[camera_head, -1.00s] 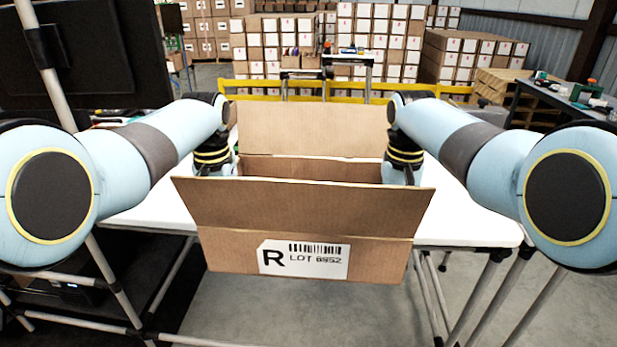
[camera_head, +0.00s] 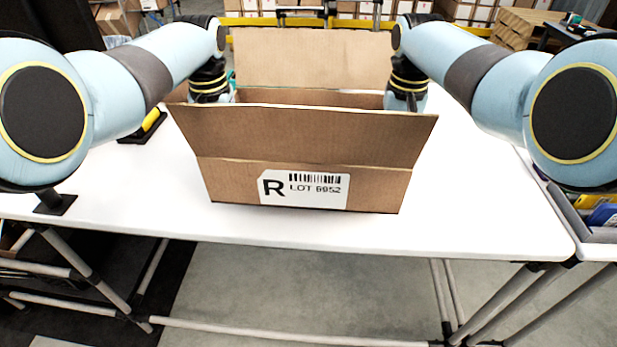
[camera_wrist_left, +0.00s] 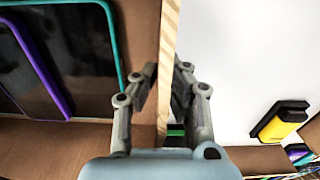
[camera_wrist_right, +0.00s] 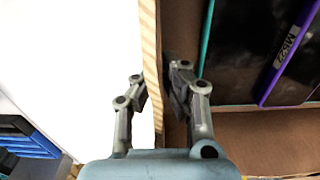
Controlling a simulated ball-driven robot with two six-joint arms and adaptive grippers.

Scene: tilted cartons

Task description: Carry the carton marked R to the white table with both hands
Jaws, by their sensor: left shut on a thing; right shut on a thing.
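The open brown carton marked R (camera_head: 230,185) is upright over the white table (camera_head: 120,195), its label facing me and its front flap tilted outward. Its base lies within the tabletop, behind the front edge; I cannot tell for sure whether it touches. My left gripper (camera_head: 211,97) is shut on the carton's left wall, which shows between its fingers (camera_wrist_left: 160,85) in the left wrist view. My right gripper (camera_head: 405,98) is shut on the right wall, as the right wrist view (camera_wrist_right: 158,85) shows. Dark flat items with teal and purple edges (camera_wrist_right: 250,50) lie inside the carton.
A yellow and black object (camera_head: 150,122) stands on the table left of the carton. A grey bin (camera_head: 575,213) with blue and yellow items is at the right edge. A yellow rail (camera_head: 300,20) and stacked cartons are behind. Bare tabletop lies on both sides.

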